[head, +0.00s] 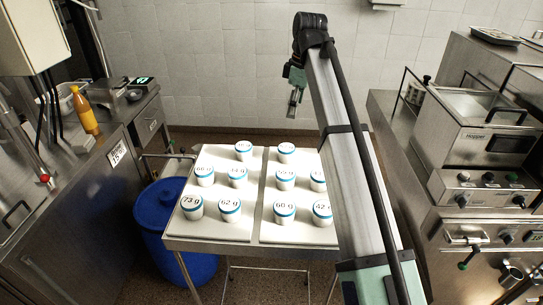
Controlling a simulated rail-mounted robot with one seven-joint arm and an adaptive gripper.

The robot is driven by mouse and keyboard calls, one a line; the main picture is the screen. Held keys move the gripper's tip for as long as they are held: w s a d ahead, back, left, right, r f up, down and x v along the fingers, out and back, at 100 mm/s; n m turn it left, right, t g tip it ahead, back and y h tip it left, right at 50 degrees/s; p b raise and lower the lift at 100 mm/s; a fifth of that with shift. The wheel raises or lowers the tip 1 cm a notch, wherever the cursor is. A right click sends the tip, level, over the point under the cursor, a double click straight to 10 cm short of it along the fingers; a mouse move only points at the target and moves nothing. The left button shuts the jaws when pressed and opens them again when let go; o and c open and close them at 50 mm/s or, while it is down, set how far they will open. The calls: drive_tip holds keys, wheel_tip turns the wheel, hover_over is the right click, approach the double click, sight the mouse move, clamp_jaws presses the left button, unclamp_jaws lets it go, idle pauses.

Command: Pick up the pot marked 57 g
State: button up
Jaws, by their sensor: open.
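Several white pots with blue bands and printed weights stand upright on two pale boards on a steel table (214,245). I cannot read 57 g on any of them for certain. The near pots seem to read 73 g (192,211), 62 g (230,214), 60 g (284,215) and 42 g (321,217). Labels on the farther pots, such as the back left pot (243,154) and back right pot (286,155), are too small to read surely. My arm partly covers a pot at the right (316,182). My gripper (292,112) is open and empty, above and behind the table.
A blue barrel (165,235) stands at the table's left. A left counter holds a yellow bottle (84,112) and scales (143,82). A steel machine (470,140) stands at the right. My arm crosses the right side of the table in this view.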

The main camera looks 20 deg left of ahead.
sight(287, 148)
drive_tip(key=f+p, duration=0.1)
drive_tip(key=f, duration=0.2)
drive_tip(key=a+f+p, duration=0.1)
drive_tip(key=f, duration=0.3)
drive_tip(key=f+p, duration=0.1)
drive_tip(key=f, duration=0.3)
drive_tip(key=shift+a+f, duration=0.15)
drive_tip(key=shift+a, duration=0.05)
drive_tip(key=shift+a+f+p, duration=0.2)
drive_tip(key=shift+f+p, duration=0.45)
drive_tip(key=shift+f, duration=0.75)
drive_tip(key=shift+a+f+p, duration=0.15)
drive_tip(key=shift+f+p, duration=0.45)
drive_tip(key=shift+f, duration=0.8)
drive_tip(key=c, duration=1.3)
